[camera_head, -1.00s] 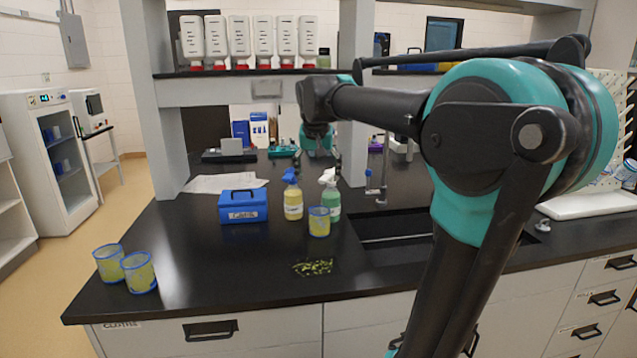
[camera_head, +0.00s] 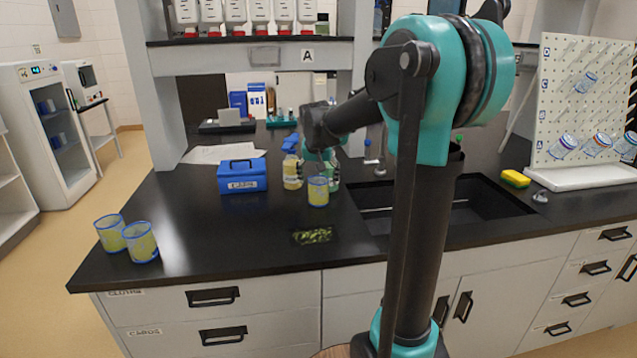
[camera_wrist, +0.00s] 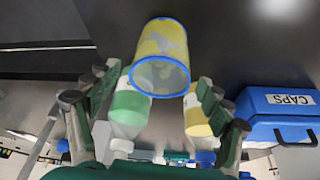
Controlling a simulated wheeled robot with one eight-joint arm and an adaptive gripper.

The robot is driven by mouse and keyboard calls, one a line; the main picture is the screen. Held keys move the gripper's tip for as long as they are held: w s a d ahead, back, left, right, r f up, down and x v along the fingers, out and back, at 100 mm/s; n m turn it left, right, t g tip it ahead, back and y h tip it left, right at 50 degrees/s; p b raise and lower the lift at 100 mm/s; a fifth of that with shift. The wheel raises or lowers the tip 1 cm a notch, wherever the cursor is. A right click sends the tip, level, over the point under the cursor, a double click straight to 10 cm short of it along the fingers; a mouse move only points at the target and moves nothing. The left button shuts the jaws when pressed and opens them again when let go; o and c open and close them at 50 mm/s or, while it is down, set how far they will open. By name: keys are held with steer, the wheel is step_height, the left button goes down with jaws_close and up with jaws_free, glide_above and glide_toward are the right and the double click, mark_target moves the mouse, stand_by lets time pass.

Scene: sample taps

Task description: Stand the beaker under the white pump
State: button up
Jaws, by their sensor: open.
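A yellowish beaker with a blue rim (camera_head: 318,192) stands on the black bench in front of two pump bottles; the wrist view shows it large (camera_wrist: 160,42). The yellow bottle with a blue top (camera_head: 292,172) stands at its left. The green bottle (camera_head: 334,172) is at its right, partly hidden by my gripper; its white pump (camera_wrist: 103,138) shows in the wrist view. My gripper (camera_wrist: 162,95) is open, its fingers spread to either side of the bottles and beaker's rim in the picture. I cannot tell whether any finger touches them.
Two similar beakers (camera_head: 110,234) (camera_head: 141,243) stand at the front left. A blue CAPS box (camera_head: 242,176) is left of the bottles. A patterned green patch (camera_head: 313,236) lies in front. The sink (camera_head: 440,204) is at right.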

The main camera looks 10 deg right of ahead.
mark_target(320, 179)
steer(key=shift+x, duration=0.9)
steer(key=shift+r, duration=0.1)
steer(key=c, duration=1.2)
steer(key=shift+w+d, duration=0.2)
steer(key=shift+w, duration=0.25)
steer(key=shift+w+d, duration=0.2)
steer(key=shift+w, duration=0.25)
steer(key=shift+c, duration=0.2)
steer(key=o, duration=1.2)
steer(key=v, duration=1.2)
